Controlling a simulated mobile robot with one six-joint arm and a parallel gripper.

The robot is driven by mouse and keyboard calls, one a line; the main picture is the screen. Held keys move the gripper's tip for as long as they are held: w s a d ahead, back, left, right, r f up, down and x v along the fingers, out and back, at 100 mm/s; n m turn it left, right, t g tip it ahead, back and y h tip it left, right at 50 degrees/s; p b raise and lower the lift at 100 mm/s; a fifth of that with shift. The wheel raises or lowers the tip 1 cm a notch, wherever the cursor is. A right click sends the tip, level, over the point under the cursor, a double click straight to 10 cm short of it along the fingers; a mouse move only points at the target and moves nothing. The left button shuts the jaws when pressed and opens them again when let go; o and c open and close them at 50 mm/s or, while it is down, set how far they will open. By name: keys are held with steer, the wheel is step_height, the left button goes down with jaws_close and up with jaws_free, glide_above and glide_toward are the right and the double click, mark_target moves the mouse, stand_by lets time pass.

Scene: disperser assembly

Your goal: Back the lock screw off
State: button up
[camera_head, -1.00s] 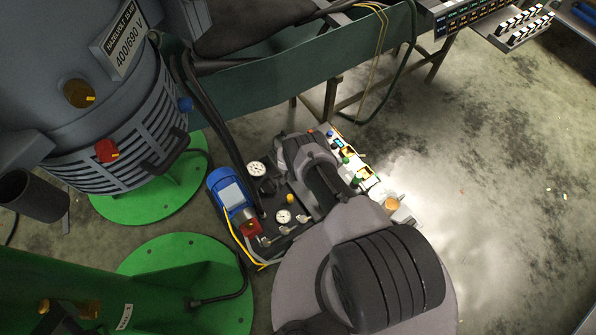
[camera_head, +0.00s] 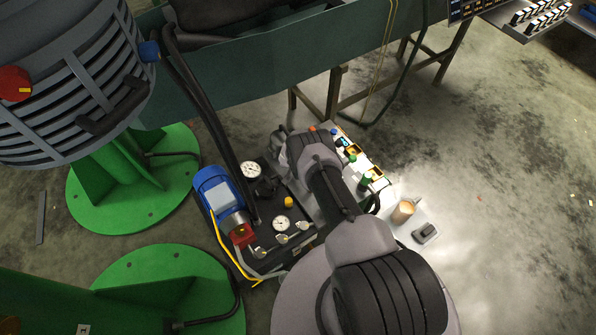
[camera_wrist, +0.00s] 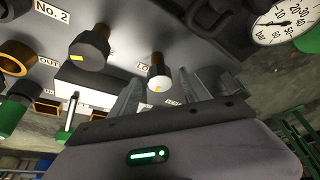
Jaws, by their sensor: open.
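In the head view my arm reaches over the bench unit (camera_head: 268,222), and the fingertips and the knob are hidden there.
A larger dark knob (camera_wrist: 90,48) stands left of the small one, under a "No. 2" label. A pressure gauge (camera_wrist: 285,22) is at upper right. In the head view a blue motor (camera_head: 218,190) stands left of my arm, and a tan cup (camera_head: 403,211) right of it.

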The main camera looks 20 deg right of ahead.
jaws_close()
steer(key=shift+s+d+f+n+y, duration=0.1)
steer(key=shift+n+y, duration=0.05)
steer(key=shift+n, duration=0.4)
steer(key=shift+f+n+y, duration=0.1)
steer(key=shift+n+y, duration=0.05)
steer(key=shift+n, duration=0.4)
steer(key=shift+d+f+n+t+y+b, duration=0.1)
steer(key=shift+f+n+t+y+b, duration=0.2)
steer(key=shift+n+b, duration=0.65)
steer(key=shift+r+b, duration=0.2)
steer(key=shift+b, duration=0.55)
steer(key=shift+r+n, duration=0.25)
steer(key=shift+n, duration=0.1)
jaws_free()
